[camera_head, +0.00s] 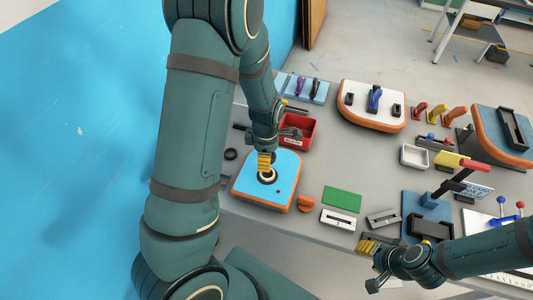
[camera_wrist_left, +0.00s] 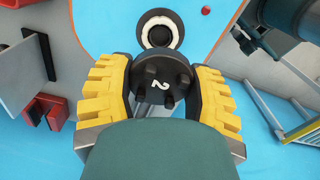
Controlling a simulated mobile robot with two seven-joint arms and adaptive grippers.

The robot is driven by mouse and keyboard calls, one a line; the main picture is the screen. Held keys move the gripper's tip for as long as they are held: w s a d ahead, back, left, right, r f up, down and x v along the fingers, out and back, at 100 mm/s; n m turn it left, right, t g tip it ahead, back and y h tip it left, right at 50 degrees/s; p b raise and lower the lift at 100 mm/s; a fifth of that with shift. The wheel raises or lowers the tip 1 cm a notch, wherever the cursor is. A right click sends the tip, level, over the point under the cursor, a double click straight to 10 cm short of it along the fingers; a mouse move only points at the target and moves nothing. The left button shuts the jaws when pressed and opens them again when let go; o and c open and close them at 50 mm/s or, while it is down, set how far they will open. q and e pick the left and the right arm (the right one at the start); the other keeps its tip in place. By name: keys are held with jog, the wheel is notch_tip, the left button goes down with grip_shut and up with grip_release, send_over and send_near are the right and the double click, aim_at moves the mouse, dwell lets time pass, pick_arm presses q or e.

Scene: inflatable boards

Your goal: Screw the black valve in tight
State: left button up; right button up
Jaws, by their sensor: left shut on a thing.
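The black valve (camera_wrist_left: 160,82), round with knobs and a white "2" on it, is between the yellow fingers of my left gripper (camera_wrist_left: 160,98) in the left wrist view. The gripper is shut on it. The white-ringed dark socket (camera_wrist_left: 157,31) in the blue board is just beyond the valve; I cannot tell whether they touch. In the head view my left gripper (camera_head: 264,160) points down at the socket (camera_head: 267,176) on the blue, orange-edged board (camera_head: 247,187). The fingers hide the valve there. My right gripper (camera_head: 369,247) is at the table's front edge, and its opening is unclear.
A red bin (camera_head: 297,131) stands behind the board. A black ring (camera_head: 231,154) lies to its left. An orange piece (camera_head: 306,203), a green plate (camera_head: 342,199) and metal holders (camera_head: 338,220) are to its right. A white board with a blue handle (camera_head: 375,98) is farther back.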

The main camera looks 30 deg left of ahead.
aim_at(266, 175)
pick_arm(q)
jog(key=shift+f+b, duration=2.15)
jog(key=shift+f, duration=0.75)
jog(key=shift+p, duration=0.45)
jog(key=shift+f+b, duration=0.8)
jog(key=shift+f, duration=0.25)
jog(key=o, duration=1.2)
jog(key=shift+r, duration=0.15)
